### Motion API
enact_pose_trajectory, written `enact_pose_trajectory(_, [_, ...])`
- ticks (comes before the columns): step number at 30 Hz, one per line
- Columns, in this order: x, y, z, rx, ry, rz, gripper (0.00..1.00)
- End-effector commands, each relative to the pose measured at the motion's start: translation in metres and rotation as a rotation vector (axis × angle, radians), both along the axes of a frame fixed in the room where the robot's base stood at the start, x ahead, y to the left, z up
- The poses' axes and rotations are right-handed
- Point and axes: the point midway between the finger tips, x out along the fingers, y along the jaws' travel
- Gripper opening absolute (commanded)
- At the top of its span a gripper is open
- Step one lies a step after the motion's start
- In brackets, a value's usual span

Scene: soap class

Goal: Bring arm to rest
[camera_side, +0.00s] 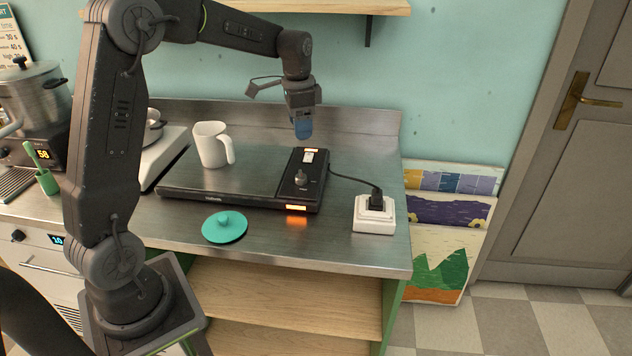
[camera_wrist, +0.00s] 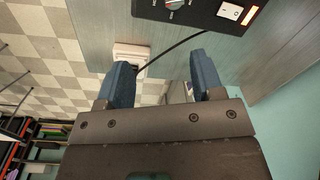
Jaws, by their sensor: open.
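My gripper (camera_side: 303,130) hangs above the right end of a black hot plate (camera_side: 240,178), near its control panel, apart from it and holding nothing. In the wrist view my gripper (camera_wrist: 160,75) shows two blue fingers spread apart with nothing between them. The hot plate's panel (camera_wrist: 205,8) is at the top of that view, with a knob, a white switch and an orange light. In the side view an orange display glows on the plate's front.
A white mug (camera_side: 211,146) stands at the back of the hot plate. A teal lid (camera_side: 224,227) lies on the steel counter in front. A white socket block (camera_side: 374,214) with a black plug sits at the right edge. A wooden shelf (camera_side: 330,6) is overhead.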

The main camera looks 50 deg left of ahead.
Motion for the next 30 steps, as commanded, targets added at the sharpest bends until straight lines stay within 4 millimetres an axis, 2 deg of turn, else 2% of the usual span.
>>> enact_pose_trajectory(1, [-0.011,-0.016,0.015,0.009,-0.029,0.014,0.61])
enact_pose_trajectory(6, [-0.058,-0.07,0.051,0.019,-0.13,0.104,0.61])
enact_pose_trajectory(10, [-0.1,-0.105,0.066,0.009,-0.21,0.173,0.61])
enact_pose_trajectory(15, [-0.159,-0.142,0.07,-0.029,-0.313,0.261,0.61])
enact_pose_trajectory(18, [-0.189,-0.157,0.064,-0.059,-0.366,0.309,0.61])
enact_pose_trajectory(22, [-0.218,-0.169,0.055,-0.097,-0.415,0.357,0.61])
enact_pose_trajectory(25, [-0.23,-0.173,0.049,-0.116,-0.437,0.381,0.61])
enact_pose_trajectory(30, [-0.237,-0.175,0.045,-0.128,-0.445,0.395,0.61])
